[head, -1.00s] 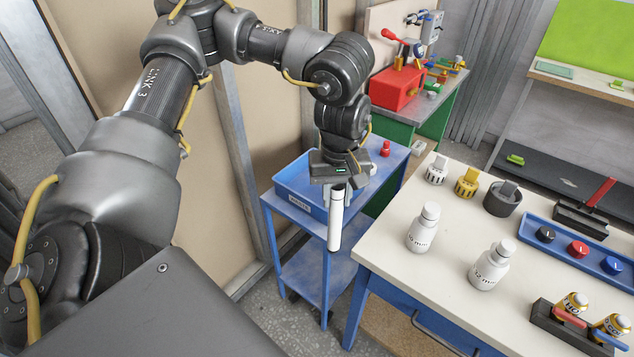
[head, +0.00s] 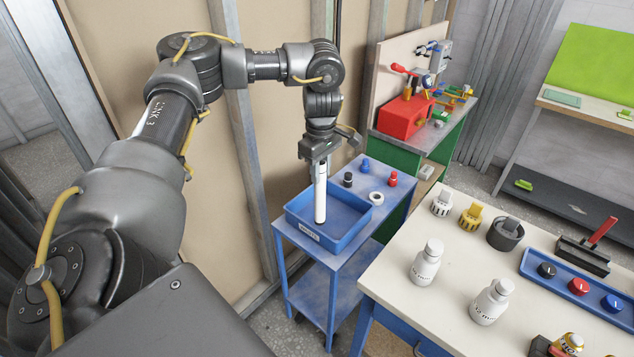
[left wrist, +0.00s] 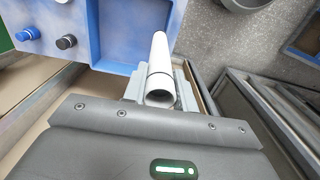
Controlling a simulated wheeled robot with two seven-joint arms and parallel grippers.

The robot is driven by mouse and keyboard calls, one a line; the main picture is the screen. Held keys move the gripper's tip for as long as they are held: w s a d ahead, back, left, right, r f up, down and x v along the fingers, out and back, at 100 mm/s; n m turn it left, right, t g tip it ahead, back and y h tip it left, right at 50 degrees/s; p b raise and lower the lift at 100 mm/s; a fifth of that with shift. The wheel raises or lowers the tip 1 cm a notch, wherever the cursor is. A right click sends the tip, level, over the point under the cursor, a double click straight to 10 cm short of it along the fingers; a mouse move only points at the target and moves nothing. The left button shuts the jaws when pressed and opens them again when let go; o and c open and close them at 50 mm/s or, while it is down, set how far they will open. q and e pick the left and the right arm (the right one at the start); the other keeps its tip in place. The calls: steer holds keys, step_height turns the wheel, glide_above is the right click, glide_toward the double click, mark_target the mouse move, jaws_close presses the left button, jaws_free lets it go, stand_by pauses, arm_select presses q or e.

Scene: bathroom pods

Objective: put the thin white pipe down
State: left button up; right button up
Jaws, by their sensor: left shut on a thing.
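My left gripper (head: 320,160) is shut on the thin white pipe (head: 321,198), which hangs almost upright below it. In the head view the pipe's lower end shows against the inside of the blue tray (head: 304,236) on the blue cart. I cannot tell whether that end touches the tray floor. The left wrist view looks along the pipe (left wrist: 160,55) from its open near end, held between the fingers (left wrist: 160,84), with the blue tray (left wrist: 110,38) beside and behind it. My right gripper is not in view.
Black, blue and red knobs (head: 393,179) and a white ring (head: 376,198) stand on the cart behind the tray. A cream table (head: 390,283) with white bottles (head: 426,262) is to the right. A wall frame (head: 246,165) runs close on the left.

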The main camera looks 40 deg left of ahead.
arm_select(q)
steer(key=a+f, duration=0.1)
steer(key=w+f, duration=0.1)
steer(key=f, duration=0.1)
steer(key=w+a+f, duration=0.1)
steer(key=shift+a+f, duration=0.3)
steer(key=shift+a, duration=0.05)
steer(key=f, duration=0.1)
steer(key=f+p, duration=0.1)
steer(key=f, duration=0.1)
steer(key=shift+w+a+f, duration=0.1)
steer(key=shift+a+f, duration=0.1)
steer(key=shift+f, duration=0.05)
steer(key=shift+f, duration=0.1)
steer(key=o, duration=1)
steer(key=shift+f, duration=0.1)
